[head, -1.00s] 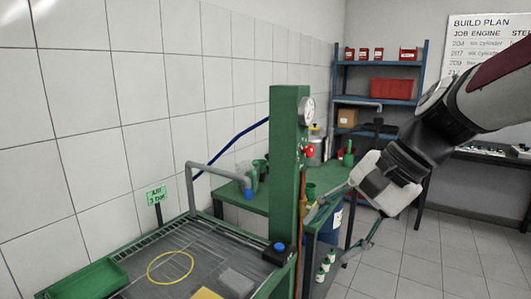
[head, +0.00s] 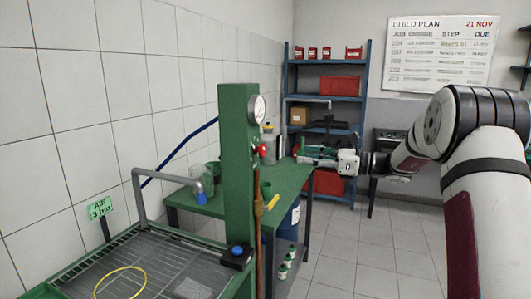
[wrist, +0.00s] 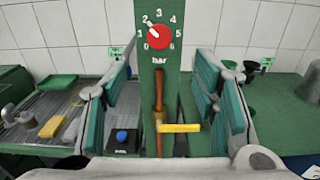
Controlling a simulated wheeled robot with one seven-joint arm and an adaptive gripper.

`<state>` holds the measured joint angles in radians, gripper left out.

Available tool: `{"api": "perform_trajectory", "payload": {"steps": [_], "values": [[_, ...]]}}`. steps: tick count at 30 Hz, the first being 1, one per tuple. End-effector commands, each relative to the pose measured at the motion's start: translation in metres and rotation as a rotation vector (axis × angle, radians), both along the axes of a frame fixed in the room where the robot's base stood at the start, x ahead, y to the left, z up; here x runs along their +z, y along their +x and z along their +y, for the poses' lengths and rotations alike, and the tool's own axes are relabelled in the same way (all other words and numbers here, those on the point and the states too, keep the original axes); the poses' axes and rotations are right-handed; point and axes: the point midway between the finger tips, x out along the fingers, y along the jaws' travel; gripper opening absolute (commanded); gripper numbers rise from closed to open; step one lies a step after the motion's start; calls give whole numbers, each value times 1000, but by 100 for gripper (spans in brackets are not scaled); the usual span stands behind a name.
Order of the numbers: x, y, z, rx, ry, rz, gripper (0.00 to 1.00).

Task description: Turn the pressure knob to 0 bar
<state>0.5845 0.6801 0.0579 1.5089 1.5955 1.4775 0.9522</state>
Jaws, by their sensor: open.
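The red pressure knob (wrist: 158,36) sits on the front of a green post (wrist: 172,75) in the wrist view, inside a white scale of 0 to 6 bar. In the head view the knob (head: 263,150) shows on the post's right side, below a round gauge (head: 257,108). My gripper (wrist: 165,62) is open and empty, with its fingers either side of the post in the picture. In the head view my gripper (head: 312,152) is right of the knob, apart from it.
A yellow-handled valve (wrist: 180,128) on a copper pipe and a blue button (wrist: 122,136) are below the knob. A green sign (head: 101,209) reads "AIR 3 bar". A grated basin (head: 160,262) is at left, a green table (head: 285,190) behind. Floor at right is clear.

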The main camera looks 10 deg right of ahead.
Motion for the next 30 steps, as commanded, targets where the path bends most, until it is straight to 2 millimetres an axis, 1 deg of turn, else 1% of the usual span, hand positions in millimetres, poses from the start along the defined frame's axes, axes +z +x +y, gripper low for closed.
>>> {"api": "perform_trajectory", "payload": {"steps": [5, 15, 19, 24, 30], "values": [[0, 12, 19, 5, 1, 0, 54], [0, 50, 73, 5, -3, 0, 54], [0, 63, 90, 4, -3, -1, 54], [0, 75, 104, 2, -2, 0, 54], [0, 79, 111, 2, -2, 0, 54]]}}
